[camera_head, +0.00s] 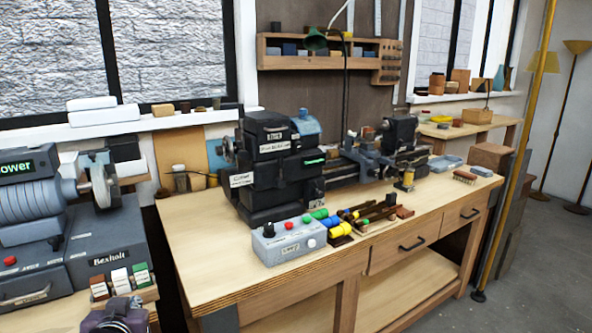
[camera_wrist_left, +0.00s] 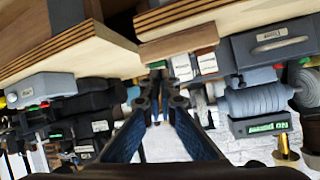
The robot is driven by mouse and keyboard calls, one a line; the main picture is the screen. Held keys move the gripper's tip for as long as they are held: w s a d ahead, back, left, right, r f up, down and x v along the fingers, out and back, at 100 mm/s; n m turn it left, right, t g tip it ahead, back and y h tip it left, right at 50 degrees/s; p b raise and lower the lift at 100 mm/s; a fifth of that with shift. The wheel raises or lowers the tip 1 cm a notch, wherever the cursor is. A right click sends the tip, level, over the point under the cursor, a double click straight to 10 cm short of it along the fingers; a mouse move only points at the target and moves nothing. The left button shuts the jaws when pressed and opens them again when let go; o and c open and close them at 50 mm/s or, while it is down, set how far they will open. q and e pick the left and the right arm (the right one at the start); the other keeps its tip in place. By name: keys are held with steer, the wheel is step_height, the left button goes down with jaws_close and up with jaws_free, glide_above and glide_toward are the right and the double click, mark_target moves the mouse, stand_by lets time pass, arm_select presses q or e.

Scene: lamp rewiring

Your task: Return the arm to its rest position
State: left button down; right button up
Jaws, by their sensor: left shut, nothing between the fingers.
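My left gripper (camera_wrist_left: 160,72) shows in the left wrist view with its blue-sided fingers drawn together and nothing between them. That view is upside down, and the fingers point toward the space between two wooden bench edges, apart from the things there. In the head view a dark part at the bottom left edge (camera_head: 117,318) looks like my left gripper or wrist; its fingers cannot be made out there. My right gripper shows in neither view.
The wooden workbench (camera_head: 205,270) holds a black lathe (camera_head: 275,175), a grey control box (camera_head: 288,243) and several coloured tools. A yellow pole (camera_head: 515,150) stands right. Floor (camera_head: 540,270) is clear at right.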

arm_select(q)
steer(key=s+d+f+m+g+h, duration=0.1)
steer(key=s+d+f+g, duration=0.15)
steer(key=s+f, duration=0.45)
steer(key=s+d+f+m+g+h, duration=0.1)
steer(key=s+d+f+g+h, duration=0.1)
steer(key=s+d+f, duration=0.45)
steer(key=s+d+f+m+g+h, duration=0.1)
steer(key=s+d+f+g, duration=0.1)
steer(key=s+f, duration=0.5)
steer(key=s+d+f+m+g+h, duration=0.1)
steer(key=s+d+f+g, duration=0.1)
steer(key=s+f, duration=0.5)
step_height(320, 180, down, 22)
steer(key=s, duration=0.3)
steer(key=s+a+f+g, duration=0.2)
steer(key=s+a+f, duration=0.1)
steer(key=s+f, duration=1.4)
steer(key=shift+s+f+m, duration=0.3)
steer(key=shift+s, duration=0.05)
